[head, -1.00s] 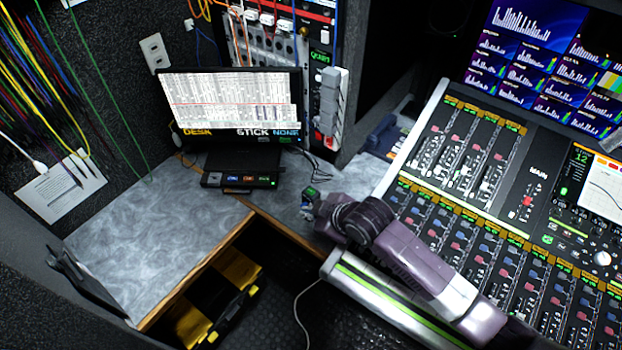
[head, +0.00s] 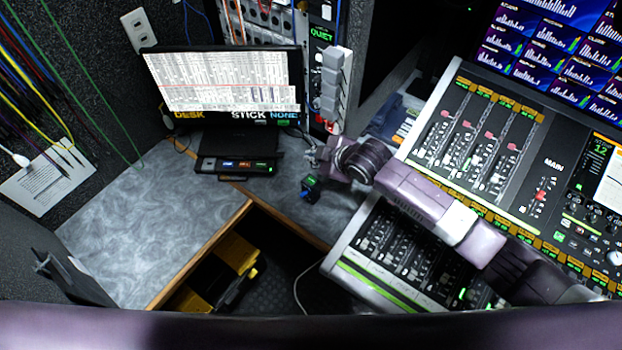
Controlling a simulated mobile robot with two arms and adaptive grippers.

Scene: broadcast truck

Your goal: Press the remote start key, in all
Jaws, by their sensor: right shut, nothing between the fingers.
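A small black key box (head: 237,165) with a row of lit blue, orange and green keys lies on the grey desk, in front of the monitor. The key labels are too small to read, so I cannot tell which is the remote start key. My right gripper (head: 313,156) reaches in from the right. It is shut and empty, just right of the box and apart from it, above the desk. A small dark device with a green-lit face (head: 310,187) stands on the desk just below the gripper in the picture. My left gripper is not in view.
The monitor (head: 222,85) stands behind the box, with a rack (head: 325,75) at its right. The mixing console (head: 480,150) fills the right under my arm. An open gap with a yellow and black case (head: 215,275) lies before the desk. The left desktop (head: 150,220) is clear.

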